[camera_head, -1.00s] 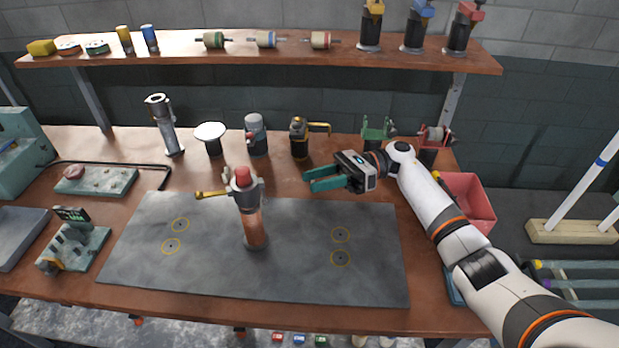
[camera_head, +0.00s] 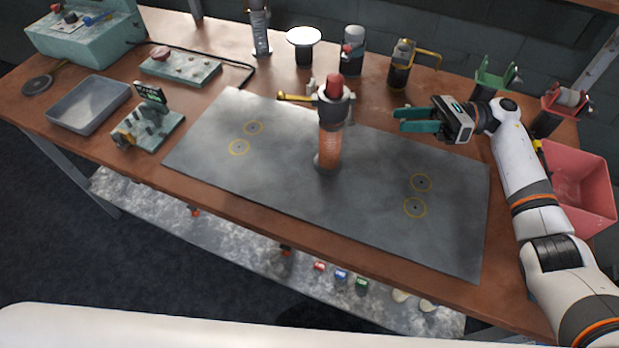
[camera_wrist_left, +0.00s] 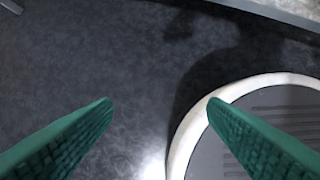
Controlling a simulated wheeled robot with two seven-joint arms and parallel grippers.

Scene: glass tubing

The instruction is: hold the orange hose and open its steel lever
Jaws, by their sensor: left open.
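The orange hose (camera_head: 329,150) stands upright on the dark grey mat (camera_head: 250,180), with a red cap (camera_head: 334,86) and a grey metal collar at its top. A brass-coloured lever (camera_head: 294,97) sticks out to the left from the collar; I cannot clearly make out a separate steel lever. My right gripper (camera_head: 399,120) is to the right of the hose's top, its green fingers pointing left, apart and empty, not touching the hose. My left gripper (camera_wrist_left: 158,100) shows only in the left wrist view, open and empty above a dark floor; the hose is not in that view.
Behind the mat stand a white-topped round stand (camera_head: 304,38), a grey-capped fitting (camera_head: 351,50) and a black fitting with a brass handle (camera_head: 400,65). A red bin (camera_head: 580,185) is at right, a grey tray (camera_head: 88,104) at left. The mat's front is clear.

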